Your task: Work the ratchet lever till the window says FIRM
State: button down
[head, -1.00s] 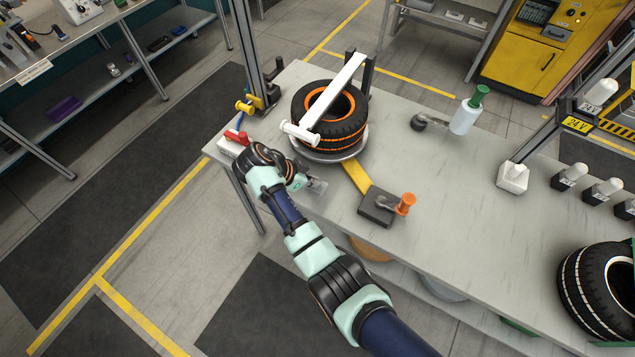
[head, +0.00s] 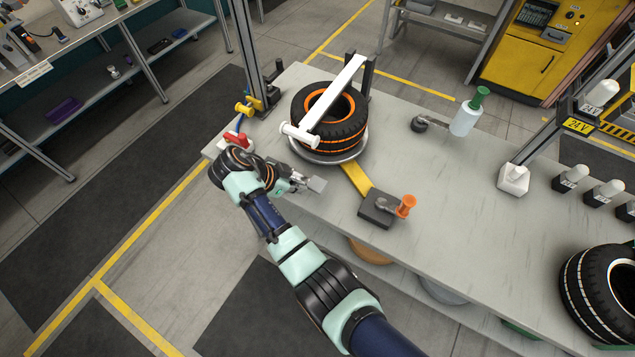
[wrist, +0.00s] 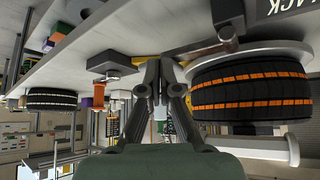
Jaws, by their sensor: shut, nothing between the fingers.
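My gripper (head: 316,184) is shut and empty. It is over the bench's front edge, in front of the tyre and left of the orange-knobbed block; in the wrist view its fingers (wrist: 163,64) meet. The black tyre with orange stripes (head: 348,138) lies flat on a round plate, with a white bar (head: 335,97) across its top ending in a white cross handle (head: 298,134). A yellow strip (head: 354,178) runs from the plate to a dark block (head: 376,208) with an orange knob (head: 405,205). I cannot tell which handle is the ratchet lever. No window reading is legible.
A red handle (head: 236,138) is behind my wrist, and a yellow handle (head: 243,108) is on a post beyond it. A green-capped bottle (head: 465,117) stands at the back. Another tyre (head: 590,290) is at the right. The middle right of the bench (head: 450,185) is clear.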

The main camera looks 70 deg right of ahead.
jog(key=v, duration=0.5)
jog(key=shift+w+a+r, duration=0.2)
jog(key=shift+w, duration=0.05)
jog(key=shift+r, duration=0.1)
dwell(1.2)
